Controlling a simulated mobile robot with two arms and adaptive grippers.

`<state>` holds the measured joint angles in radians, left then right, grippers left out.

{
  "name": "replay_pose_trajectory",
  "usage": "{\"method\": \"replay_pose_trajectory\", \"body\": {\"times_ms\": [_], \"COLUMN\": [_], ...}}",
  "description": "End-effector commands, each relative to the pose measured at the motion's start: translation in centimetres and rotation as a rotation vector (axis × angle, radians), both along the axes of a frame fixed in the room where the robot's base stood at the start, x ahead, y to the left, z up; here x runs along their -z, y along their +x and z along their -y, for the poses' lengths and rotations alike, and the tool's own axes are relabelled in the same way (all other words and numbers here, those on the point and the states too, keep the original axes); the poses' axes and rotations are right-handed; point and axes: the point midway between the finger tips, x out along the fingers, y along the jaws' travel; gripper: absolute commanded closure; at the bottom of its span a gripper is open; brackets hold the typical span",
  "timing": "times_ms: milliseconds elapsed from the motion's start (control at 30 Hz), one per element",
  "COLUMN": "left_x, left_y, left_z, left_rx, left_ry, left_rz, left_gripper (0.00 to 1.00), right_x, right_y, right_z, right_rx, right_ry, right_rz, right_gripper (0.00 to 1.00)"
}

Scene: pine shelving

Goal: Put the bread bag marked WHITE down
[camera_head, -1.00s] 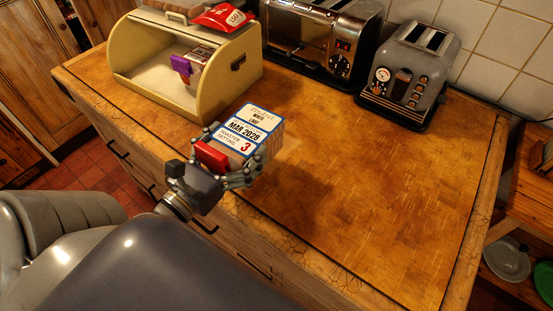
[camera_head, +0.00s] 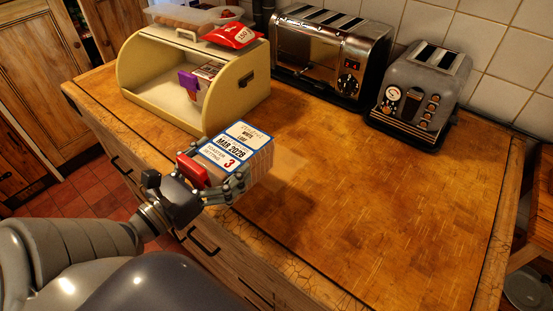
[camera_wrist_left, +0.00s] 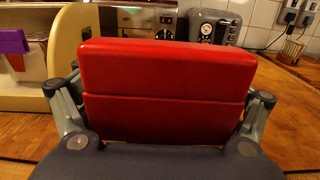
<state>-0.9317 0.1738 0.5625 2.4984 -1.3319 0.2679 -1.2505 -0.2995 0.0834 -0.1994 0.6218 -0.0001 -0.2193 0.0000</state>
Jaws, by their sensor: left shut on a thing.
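The bread bag marked WHITE (camera_head: 241,146) has a white and blue label with MAR 2028, a toaster setting of 3 and a red end. My left gripper (camera_head: 222,168) is shut on it, with fingers on both sides. The bag is by the front edge of the wooden worktop (camera_head: 390,215), in front of the bread bin. A shadow lies to its right; I cannot tell for sure whether its underside touches the wood. In the left wrist view the red end (camera_wrist_left: 165,92) fills the middle between the fingers and hides the rest. My right gripper is not in view.
A cream bread bin (camera_head: 235,98) stands open at the back left, with a purple-ended bag (camera_head: 188,82) inside and a red packet (camera_head: 233,36) on top. A chrome toaster (camera_head: 325,60) and a grey toaster (camera_head: 418,90) stand at the back. The worktop's middle and right are clear.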

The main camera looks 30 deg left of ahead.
Motion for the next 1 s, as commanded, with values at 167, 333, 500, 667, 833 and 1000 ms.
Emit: {"method": "replay_pose_trajectory", "body": {"times_ms": [167, 333, 500, 667, 833, 1000], "left_x": [-0.1, -0.4, -0.4, 0.0, 0.5, 1.1], "left_y": [1.2, 3.0, 5.3, 7.7, 9.7, 10.4], "left_z": [1.1, 1.9, 3.0, 4.2, 5.3, 5.7], "left_rx": [0.012, 0.01, 0.003, 0.001, -0.001, 0.0], "left_ry": [-0.001, -0.003, -0.004, -0.003, -0.003, -0.002], "left_rz": [0.009, 0.012, 0.011, 0.011, 0.01, 0.007], "left_gripper": [0.54, 0.54, 0.54, 0.54, 0.54, 0.54], "right_x": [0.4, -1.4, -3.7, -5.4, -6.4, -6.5], "right_y": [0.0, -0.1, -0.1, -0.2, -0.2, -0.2], "right_z": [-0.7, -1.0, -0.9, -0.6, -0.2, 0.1], "right_rx": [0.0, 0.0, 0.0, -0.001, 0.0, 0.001], "right_ry": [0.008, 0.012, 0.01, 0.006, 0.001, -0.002], "right_rz": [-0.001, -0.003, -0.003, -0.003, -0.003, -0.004], "right_gripper": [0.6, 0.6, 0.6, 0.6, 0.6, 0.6]}}
